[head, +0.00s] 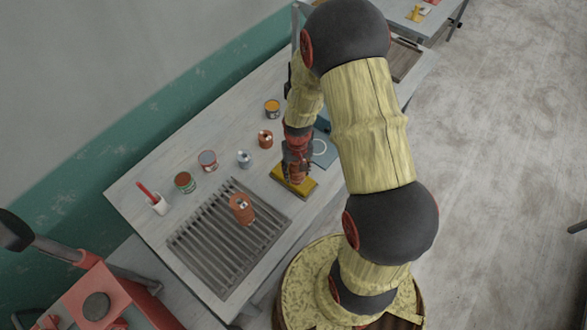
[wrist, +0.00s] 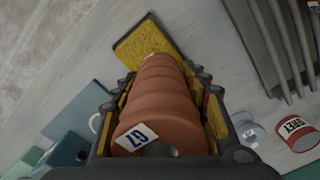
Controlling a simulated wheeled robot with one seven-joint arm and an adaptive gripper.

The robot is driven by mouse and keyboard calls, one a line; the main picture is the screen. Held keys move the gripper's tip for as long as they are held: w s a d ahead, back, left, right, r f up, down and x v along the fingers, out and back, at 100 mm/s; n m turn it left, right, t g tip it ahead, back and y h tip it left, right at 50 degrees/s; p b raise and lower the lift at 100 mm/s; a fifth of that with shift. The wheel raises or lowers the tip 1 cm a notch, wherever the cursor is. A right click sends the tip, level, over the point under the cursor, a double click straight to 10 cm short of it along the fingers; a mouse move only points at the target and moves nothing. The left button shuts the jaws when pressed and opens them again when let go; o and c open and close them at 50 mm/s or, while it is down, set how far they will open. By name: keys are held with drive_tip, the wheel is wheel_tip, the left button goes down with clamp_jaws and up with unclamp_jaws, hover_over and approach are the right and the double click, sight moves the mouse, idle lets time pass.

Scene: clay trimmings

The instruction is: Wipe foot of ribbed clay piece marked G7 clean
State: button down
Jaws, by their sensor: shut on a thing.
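My gripper (wrist: 160,88) is shut on the ribbed clay piece (wrist: 158,100), a terracotta, ringed body with a white label reading G7 at the end near the wrist camera. In the head view my gripper (head: 297,150) points down over the yellow sponge (head: 303,190). The sponge also shows in the wrist view (wrist: 134,44), beyond the piece's far end. That far end, toward the sponge, is hidden, so I cannot tell whether it touches the sponge.
A slatted rack (head: 200,250) holds another clay piece (head: 241,208). A further clay piece (head: 265,138), a small grey item (head: 244,159) and several tins, one orange (head: 272,108), stand behind. A blue board with a white ring (head: 326,155) lies right of the sponge. A white cup (head: 159,206) holds a red-handled tool.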

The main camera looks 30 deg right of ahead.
drive_tip(key=shift+s+d, duration=0.2)
drive_tip(key=shift+s, duration=0.35)
drive_tip(key=shift+s+d, duration=0.2)
drive_tip(key=shift+s, duration=0.35)
drive_tip(key=shift+w, duration=0.1)
drive_tip(key=shift+w+a+b, duration=0.15)
drive_tip(key=shift+w+a, duration=0.3)
drive_tip(key=shift+w, duration=0.8)
drive_tip(key=shift+w+a+b, duration=0.15)
drive_tip(key=shift+w+a, duration=0.3)
drive_tip(key=shift+w, duration=0.75)
drive_tip(key=shift+w+a+b, duration=0.15)
drive_tip(key=shift+w+a, duration=0.3)
drive_tip(key=shift+w, duration=0.8)
drive_tip(key=shift+s, duration=0.1)
drive_tip(key=shift+s+d+p, duration=0.1)
drive_tip(key=shift+s+d, duration=0.35)
drive_tip(key=shift+s, duration=0.8)
drive_tip(key=shift+s+d+p, duration=0.15)
drive_tip(key=shift+s+d, duration=0.3)
drive_tip(key=shift+s, duration=0.75)
drive_tip(key=shift+s+d+p, duration=0.1)
drive_tip(key=shift+s+d, duration=0.35)
drive_tip(key=shift+s, duration=0.8)
